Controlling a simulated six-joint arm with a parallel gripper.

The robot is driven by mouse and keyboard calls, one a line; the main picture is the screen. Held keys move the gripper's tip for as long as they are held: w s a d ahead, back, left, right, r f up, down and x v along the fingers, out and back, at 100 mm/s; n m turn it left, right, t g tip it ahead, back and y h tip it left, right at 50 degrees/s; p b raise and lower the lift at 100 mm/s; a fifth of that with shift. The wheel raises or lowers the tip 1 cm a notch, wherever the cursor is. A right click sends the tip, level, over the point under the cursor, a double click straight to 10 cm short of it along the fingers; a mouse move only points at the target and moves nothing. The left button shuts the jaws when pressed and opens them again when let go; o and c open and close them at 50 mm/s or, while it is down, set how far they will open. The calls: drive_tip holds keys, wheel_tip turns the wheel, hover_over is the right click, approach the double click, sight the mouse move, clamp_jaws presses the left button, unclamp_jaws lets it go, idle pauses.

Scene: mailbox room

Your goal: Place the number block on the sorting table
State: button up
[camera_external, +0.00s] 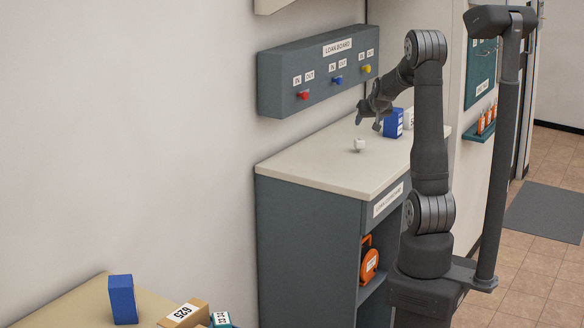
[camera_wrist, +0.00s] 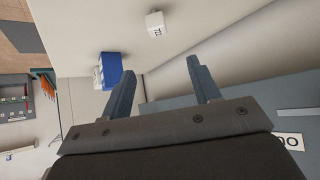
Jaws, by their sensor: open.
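A small white block (camera_external: 359,145) sits on the light top of a grey counter (camera_external: 320,165). In the wrist view this white block (camera_wrist: 155,23) shows a dark mark that looks like a number, too small to read surely. My gripper (camera_external: 367,121) is above the counter, over the far side of the block and apart from it. In the wrist view its two fingers (camera_wrist: 160,66) are spread with nothing between them; the block lies beyond the fingertips. A tan table (camera_external: 65,305) at the lower left may be the sorting table; no name shows on it.
A blue block (camera_external: 393,123) and a white labelled block (camera_external: 408,118) stand behind my gripper on the counter. The loan board (camera_external: 320,75) with coloured knobs juts from the wall above.

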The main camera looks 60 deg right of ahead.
sight(359, 140)
drive_tip(key=x, duration=1.2)
drive_tip(key=shift+s+f+x, duration=0.15)
drive_tip(key=shift+x, duration=1.15)
drive_tip(key=shift+s+f+x, duration=0.15)
drive_tip(key=shift+x, duration=1.15)
drive_tip(key=shift+a, duration=0.1)
drive_tip(key=c, duration=1.1)
drive_tip(key=shift+r, duration=0.15)
wheel_tip(359, 140, up, 18)
drive_tip(key=shift+a+f, duration=0.1)
